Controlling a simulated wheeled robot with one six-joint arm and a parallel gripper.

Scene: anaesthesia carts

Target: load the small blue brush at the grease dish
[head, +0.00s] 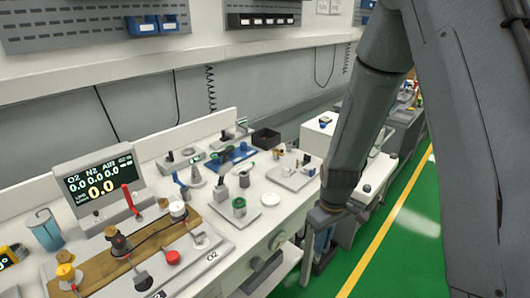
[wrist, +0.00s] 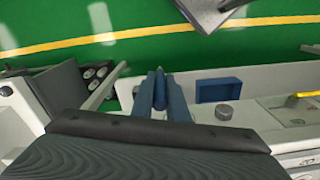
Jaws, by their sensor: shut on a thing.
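My gripper (wrist: 160,88) is shut on a slim blue piece, the small blue brush (wrist: 160,92), which shows between its two blue-grey fingers in the wrist view. The brush's tip is too small to read for grease. In the head view my arm hangs down at the right front edge of the white bench, and the gripper is mostly hidden below its wrist. A small white round dish (head: 270,198) lies flat on the bench, left of my arm and apart from it; I cannot tell surely whether it is the grease dish.
A green-ringed pot (head: 239,207) stands beside the white dish. A grey plate with small parts (head: 293,174) lies behind it. A monitor (head: 97,182) and a panel with knobs (head: 150,255) fill the left. A black bin (head: 266,138) stands at the back. Green floor (head: 415,225) is open at right.

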